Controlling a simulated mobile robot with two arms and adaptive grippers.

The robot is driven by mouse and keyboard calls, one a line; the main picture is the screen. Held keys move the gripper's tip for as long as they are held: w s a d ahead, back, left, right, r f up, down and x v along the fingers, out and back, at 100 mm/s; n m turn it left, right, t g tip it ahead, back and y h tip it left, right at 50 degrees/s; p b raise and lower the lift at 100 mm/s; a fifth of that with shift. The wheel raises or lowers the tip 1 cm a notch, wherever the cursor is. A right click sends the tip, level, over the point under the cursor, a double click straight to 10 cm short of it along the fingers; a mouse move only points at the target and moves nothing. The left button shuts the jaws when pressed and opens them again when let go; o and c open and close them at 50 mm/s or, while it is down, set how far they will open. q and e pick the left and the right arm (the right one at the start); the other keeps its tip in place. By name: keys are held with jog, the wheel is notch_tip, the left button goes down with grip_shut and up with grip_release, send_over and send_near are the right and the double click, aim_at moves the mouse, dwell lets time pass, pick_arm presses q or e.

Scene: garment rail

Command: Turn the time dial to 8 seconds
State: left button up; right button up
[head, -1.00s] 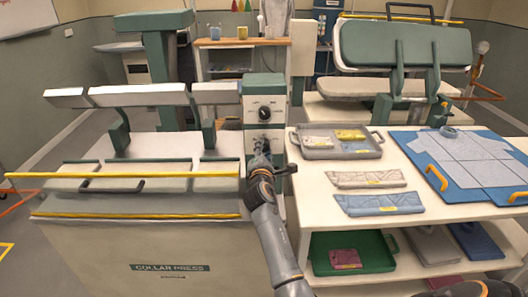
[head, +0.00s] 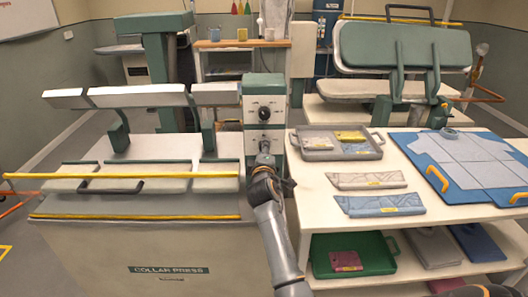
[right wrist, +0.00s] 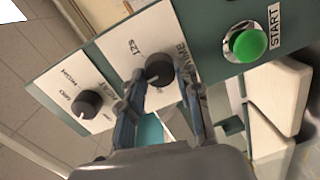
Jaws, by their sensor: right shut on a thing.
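The black time dial (right wrist: 159,68) sits on a white plate marked "12s" and "TIME" in the right wrist view. A small light mark shows on its lower left rim; the exact setting is too small to read. My right gripper (right wrist: 160,92) is shut on the time dial, one finger on each side. In the head view my right gripper (head: 264,157) is at the front of the press's control column (head: 264,88), below the upper dial. My left gripper is not in view.
A second black dial, the heat dial (right wrist: 88,103), and a green START button (right wrist: 249,44) flank the time dial. The collar press (head: 150,215) stands left of the column. A table (head: 320,185) with a grey tray (head: 312,155) stands close on the right.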

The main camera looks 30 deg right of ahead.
dwell(0.3)
jog(key=o, duration=1.2)
jog(key=shift+c, duration=0.2)
jog(key=f+v, duration=0.1)
jog(key=v, duration=1.1)
jog(key=shift+r, duration=0.45)
